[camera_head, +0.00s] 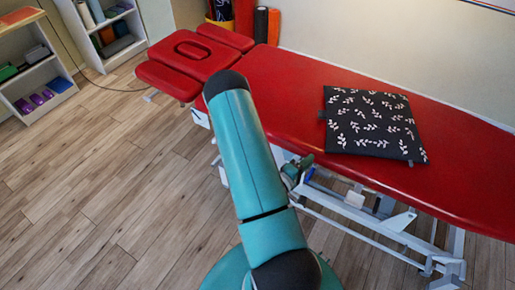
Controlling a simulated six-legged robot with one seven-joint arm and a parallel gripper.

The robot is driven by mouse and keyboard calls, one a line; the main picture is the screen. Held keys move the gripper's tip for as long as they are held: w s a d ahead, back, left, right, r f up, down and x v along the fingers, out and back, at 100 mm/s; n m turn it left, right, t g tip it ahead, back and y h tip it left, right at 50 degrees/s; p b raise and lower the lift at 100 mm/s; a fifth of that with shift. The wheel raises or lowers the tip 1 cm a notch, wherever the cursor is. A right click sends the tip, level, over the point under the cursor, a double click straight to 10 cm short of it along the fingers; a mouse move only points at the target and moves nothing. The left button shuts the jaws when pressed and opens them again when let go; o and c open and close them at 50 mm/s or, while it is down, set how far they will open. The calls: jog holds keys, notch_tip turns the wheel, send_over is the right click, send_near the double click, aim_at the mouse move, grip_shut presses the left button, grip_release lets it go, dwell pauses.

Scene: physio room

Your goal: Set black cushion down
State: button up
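The black cushion (372,123) with a white leaf pattern lies flat on the red treatment table (290,88), right of the picture's middle. Its near left side is close to the table's front edge. Small dark tabs show at its corners. My teal arm rises in the middle of the picture, left of the cushion. A small teal and dark part shows at the table's front edge, just right of the arm; I cannot tell whether it belongs to my arm. I make out no gripper fingers, and nothing visible touches the cushion.
The table has a padded headrest (193,55) with an opening at its far left end, and a white metal frame (385,228) below. Bare red surface lies left and right of the cushion. White shelves (38,68) stand at the left wall.

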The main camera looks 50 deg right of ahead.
jog(key=w+a+r+m+t+y, duration=0.2)
jog(key=w+a+r+t+y, duration=0.15)
jog(key=w, duration=0.55)
jog(key=w+a+r+m+t+y, duration=0.1)
jog(key=w+a+r+t+y, duration=0.25)
jog(key=w, duration=0.65)
jog(key=w+a+r+t+y, duration=0.1)
jog(key=w+a+r+y, duration=0.25)
jog(key=a+r, duration=0.2)
jog(key=w+a+r+t+y, duration=0.2)
jog(key=w+a+r, duration=0.25)
jog(key=a, duration=0.25)
jog(key=s+a+r+n+y, duration=0.1)
jog(key=s+a+r+y, duration=0.2)
jog(key=a+r, duration=0.35)
jog(key=s+a+r+n+y, duration=0.2)
jog(key=a+r, duration=0.4)
jog(key=a, duration=0.2)
jog(key=s+a+r+g, duration=0.1)
jog(key=s+a+r, duration=0.2)
jog(key=s, duration=0.4)
jog(key=s+a+r+g, duration=0.1)
jog(key=s+a+r, duration=0.2)
jog(key=s, duration=0.5)
jog(key=shift+s+r+n+g+y, duration=0.15)
jog(key=shift+s+n+g+y, duration=0.15)
jog(key=shift+n+g+y, duration=0.1)
